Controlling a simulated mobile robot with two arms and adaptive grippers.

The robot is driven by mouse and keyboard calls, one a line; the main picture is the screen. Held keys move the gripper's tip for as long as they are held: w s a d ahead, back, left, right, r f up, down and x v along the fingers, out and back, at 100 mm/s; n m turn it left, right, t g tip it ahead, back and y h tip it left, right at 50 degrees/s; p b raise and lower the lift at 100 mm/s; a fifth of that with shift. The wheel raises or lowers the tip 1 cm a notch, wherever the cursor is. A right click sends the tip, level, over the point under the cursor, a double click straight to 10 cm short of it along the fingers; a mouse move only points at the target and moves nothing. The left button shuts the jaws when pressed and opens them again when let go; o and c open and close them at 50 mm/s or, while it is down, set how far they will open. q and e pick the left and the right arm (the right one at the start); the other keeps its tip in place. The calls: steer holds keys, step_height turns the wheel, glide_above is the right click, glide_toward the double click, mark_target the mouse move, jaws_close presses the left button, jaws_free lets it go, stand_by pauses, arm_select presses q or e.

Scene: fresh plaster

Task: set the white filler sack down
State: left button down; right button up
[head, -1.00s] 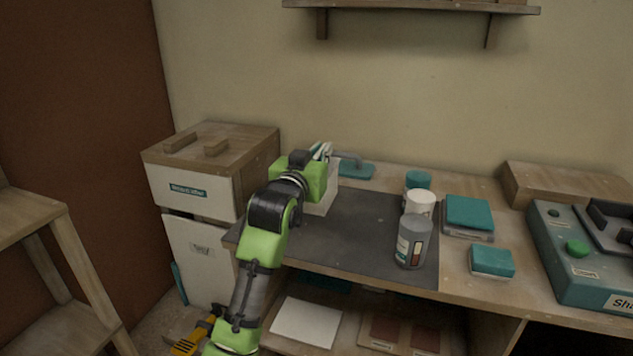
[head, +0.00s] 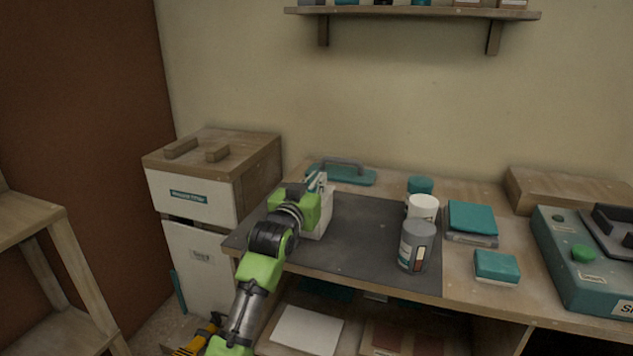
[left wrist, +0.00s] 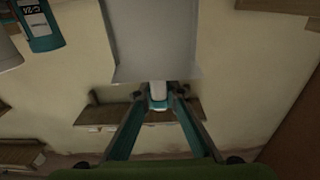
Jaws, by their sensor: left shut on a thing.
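The white filler sack (head: 318,222) is at the left end of the dark mat (head: 365,235), partly hidden behind my left gripper. My left gripper (head: 318,182) is shut on the sack near its top. The sack looks upright, with its lower edge at the mat; I cannot tell whether it touches. In the left wrist view, the sack fills the upper middle as a pale block (left wrist: 155,40), and the gripper's two teal fingers (left wrist: 159,97) close on its narrow end. My right gripper is not in view.
A grey canister (head: 416,247), a white tub (head: 423,206) and a teal-topped jar (head: 420,186) stand at the mat's right. A teal float (head: 340,176) lies behind the sack. A lidded bin (head: 205,180) stands left of the bench. The mat's middle is clear.

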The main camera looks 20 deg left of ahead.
arm_select(q)
steer(key=c, duration=2.1)
jaws_free()
steer(key=shift+c, duration=0.2)
steer(key=shift+s, duration=0.1)
steer(key=shift+s, duration=0.25)
steer(key=s+p, duration=0.1)
steer(key=s, duration=1)
steer(key=shift+s+a, duration=0.15)
steer(key=shift+s, duration=0.05)
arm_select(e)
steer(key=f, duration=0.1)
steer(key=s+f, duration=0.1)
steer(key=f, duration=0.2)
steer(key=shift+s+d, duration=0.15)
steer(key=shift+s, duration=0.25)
